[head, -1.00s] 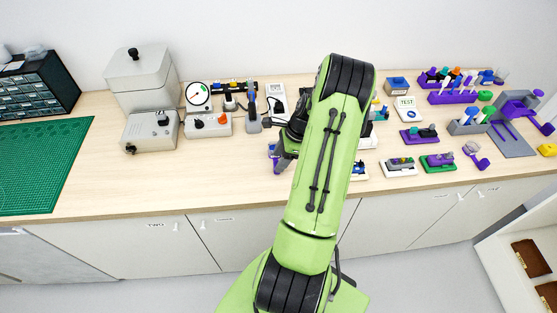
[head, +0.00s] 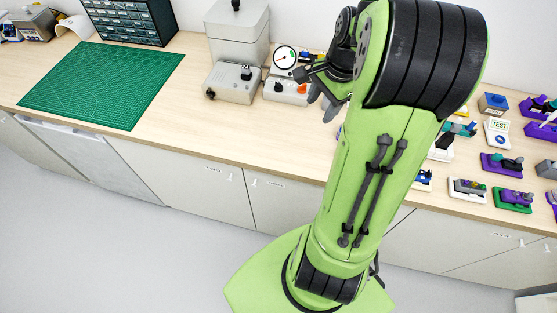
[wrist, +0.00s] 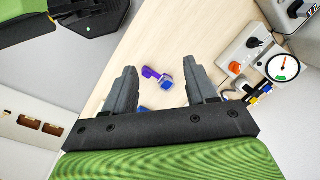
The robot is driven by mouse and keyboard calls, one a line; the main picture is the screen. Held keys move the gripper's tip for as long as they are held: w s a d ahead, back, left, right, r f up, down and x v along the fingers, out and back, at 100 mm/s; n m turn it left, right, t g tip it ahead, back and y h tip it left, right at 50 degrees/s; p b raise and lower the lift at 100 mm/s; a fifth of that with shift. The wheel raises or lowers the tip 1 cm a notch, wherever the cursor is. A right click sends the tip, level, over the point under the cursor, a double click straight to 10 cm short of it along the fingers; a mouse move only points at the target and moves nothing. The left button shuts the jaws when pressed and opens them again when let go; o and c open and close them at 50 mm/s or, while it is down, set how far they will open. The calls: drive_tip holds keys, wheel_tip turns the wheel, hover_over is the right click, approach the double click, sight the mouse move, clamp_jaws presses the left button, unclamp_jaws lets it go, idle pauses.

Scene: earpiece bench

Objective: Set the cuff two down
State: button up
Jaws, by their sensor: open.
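My gripper (wrist: 158,66) is open in the wrist view, with its two dark fingers well apart and nothing between them in its grasp. Beyond the fingers, a small purple piece (wrist: 150,72) and a blue block (wrist: 166,84) show on the pale bench top. They look small and apart from the fingers. No label is readable, so I cannot tell whether either is cuff two. In the head view my gripper (head: 326,100) is above the bench, left of my large green arm, which hides the bench behind it.
A green cutting mat (head: 100,85) lies on the left of the bench (head: 185,110). A grey box (head: 238,35), a switch unit (head: 233,83) and a round gauge (head: 285,57) stand at the back. Several small fixtures and a TEST card (head: 498,130) are on the right.

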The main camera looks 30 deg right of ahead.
drive_tip(key=s+a+r+n+t+h, duration=0.1)
drive_tip(key=a+r+n, duration=0.25)
drive_tip(key=a, duration=0.25)
drive_tip(key=s+a+r+n+h, duration=0.1)
drive_tip(key=a+r+n, duration=0.25)
drive_tip(key=a, duration=0.35)
drive_tip(key=s+a+n+t+y, duration=0.1)
drive_tip(key=s+a+n+t, duration=0.1)
drive_tip(key=s+a+n, duration=0.6)
drive_tip(key=s+n, duration=0.2)
drive_tip(key=n, duration=0.1)
drive_tip(key=shift+s+a+t+b, duration=0.15)
drive_tip(key=shift+a+t+b, duration=0.05)
drive_tip(key=shift+t+b, duration=0.15)
drive_tip(key=shift+f, duration=0.1)
